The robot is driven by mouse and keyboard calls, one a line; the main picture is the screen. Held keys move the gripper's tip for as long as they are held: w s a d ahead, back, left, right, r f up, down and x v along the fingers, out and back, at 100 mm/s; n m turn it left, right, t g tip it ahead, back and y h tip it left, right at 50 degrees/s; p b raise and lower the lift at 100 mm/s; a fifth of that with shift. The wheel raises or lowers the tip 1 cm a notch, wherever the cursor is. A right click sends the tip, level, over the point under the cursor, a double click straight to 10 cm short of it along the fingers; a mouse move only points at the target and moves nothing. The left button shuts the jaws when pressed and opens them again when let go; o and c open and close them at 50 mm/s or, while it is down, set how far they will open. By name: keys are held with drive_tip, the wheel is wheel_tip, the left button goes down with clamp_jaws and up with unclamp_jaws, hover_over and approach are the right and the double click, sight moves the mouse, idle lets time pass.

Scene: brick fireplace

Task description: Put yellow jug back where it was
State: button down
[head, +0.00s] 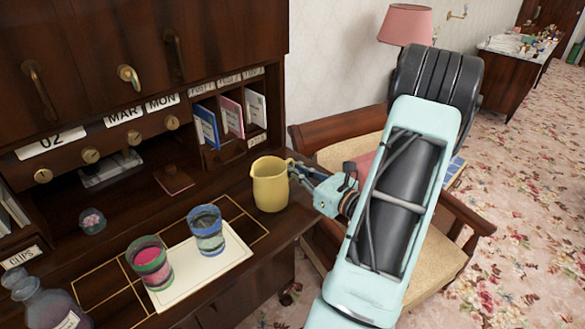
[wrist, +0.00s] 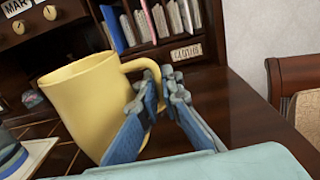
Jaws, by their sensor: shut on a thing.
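The yellow jug (head: 270,184) is upright at the right end of the dark wooden desk in the head view, with its handle toward my gripper. My gripper (head: 297,171) reaches in from the right and is shut on the jug's handle. In the wrist view the jug (wrist: 90,105) fills the left side, and the blue fingers of my gripper (wrist: 155,90) close around the handle. The jug's base is at or just above the desk top; I cannot tell whether it touches.
Left of the jug, a blue-green cup (head: 206,230) and a pink-green cup (head: 150,263) stand on a white sheet (head: 228,262). A glass bottle (head: 48,303) is at the near left. Card slots (head: 231,117) stand behind. A wooden chair (head: 350,150) is to the right.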

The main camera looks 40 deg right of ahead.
drive_tip(key=c, duration=2.5)
unclamp_jaws()
drive_tip(key=shift+f, duration=0.15)
drive_tip(key=o, duration=0.4)
drive_tip(key=shift+r, duration=0.3)
drive_tip(key=s, duration=0.4)
drive_tip(key=s+b, duration=0.1)
drive_tip(key=s, duration=0.3)
drive_tip(key=s+d+b, duration=0.1)
drive_tip(key=s, duration=0.3)
drive_tip(key=shift+f, duration=0.1)
